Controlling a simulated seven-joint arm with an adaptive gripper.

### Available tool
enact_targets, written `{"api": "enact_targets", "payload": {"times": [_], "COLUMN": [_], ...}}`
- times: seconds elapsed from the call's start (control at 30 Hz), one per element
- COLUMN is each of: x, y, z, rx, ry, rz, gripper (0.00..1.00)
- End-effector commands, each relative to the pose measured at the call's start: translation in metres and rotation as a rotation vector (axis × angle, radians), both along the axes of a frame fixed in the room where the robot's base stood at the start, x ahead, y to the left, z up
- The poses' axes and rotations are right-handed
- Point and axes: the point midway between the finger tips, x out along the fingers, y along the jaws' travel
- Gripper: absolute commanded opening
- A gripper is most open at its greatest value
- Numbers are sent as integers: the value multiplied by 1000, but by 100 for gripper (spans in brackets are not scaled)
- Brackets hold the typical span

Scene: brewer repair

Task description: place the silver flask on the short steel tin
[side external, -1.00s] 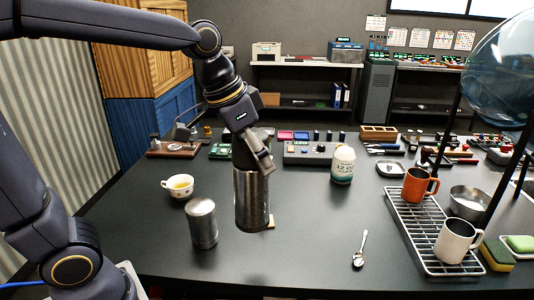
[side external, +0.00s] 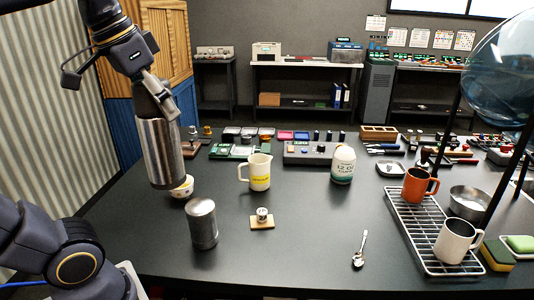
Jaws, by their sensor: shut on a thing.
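The silver flask (side external: 160,153) is a tall brushed-steel cylinder with a dark top. My gripper (side external: 155,92) is shut on its upper part and holds it in the air, tilted slightly. The short steel tin (side external: 202,223) stands upright on the dark table, below and to the right of the flask in the picture. The flask appears apart from the tin. The flask partly hides a white cup (side external: 186,187) behind it.
The front middle of the table is clear.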

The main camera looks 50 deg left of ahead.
Motion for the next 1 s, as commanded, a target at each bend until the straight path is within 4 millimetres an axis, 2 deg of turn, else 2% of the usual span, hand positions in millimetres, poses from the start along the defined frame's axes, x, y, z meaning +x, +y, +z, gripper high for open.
{"api": "enact_targets", "payload": {"times": [0.07, 0.2, 0.3, 0.47, 0.53, 0.7, 1.0], "x": [20, 41, 50, 59, 65, 64, 64], "y": [4, 9, 11, 13, 14, 14, 14], "z": [-11, -38, -50, -60, -68, -92, -96], "rx": [0, 0, 0, 0, -1, -1, 0], "ry": [5, 2, 0, -1, 1, -1, -4], "rz": [0, 0, -1, -1, -1, 0, 0], "gripper": [3, 3, 3, 3, 3, 3, 3]}}
